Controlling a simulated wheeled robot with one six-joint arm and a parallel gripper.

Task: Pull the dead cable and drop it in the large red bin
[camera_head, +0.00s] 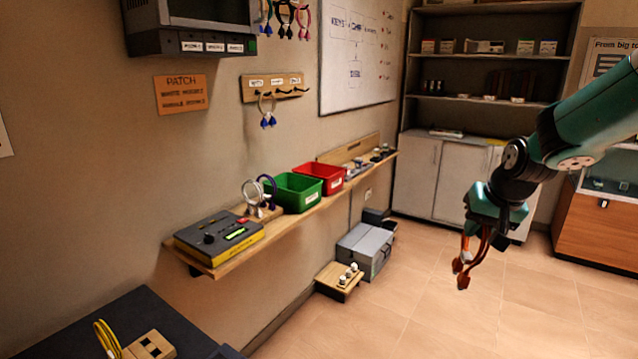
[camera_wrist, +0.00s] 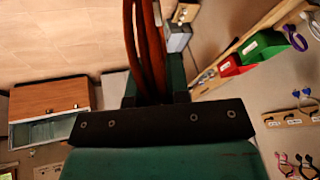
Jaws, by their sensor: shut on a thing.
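My gripper (camera_head: 492,220) is at the right of the head view, pointing down over the open floor. It is shut on a red-orange cable (camera_head: 463,266), which hangs below it with its plug ends down. In the wrist view the cable (camera_wrist: 147,50) runs as several reddish strands away from the jaws. A red bin (camera_head: 335,185) with a white label stands on the wall shelf, well to the left of my gripper. The red bin (camera_wrist: 232,70) also shows at the right in the wrist view. The inside of the bin is mostly hidden.
A green bin (camera_head: 305,198) stands beside the red one on the wooden shelf (camera_head: 232,263). A tester box (camera_head: 219,237) and looped cables are nearer. A grey box (camera_head: 364,250) and small wooden stand (camera_head: 338,282) are on the floor below. The tiled floor (camera_head: 430,310) is clear.

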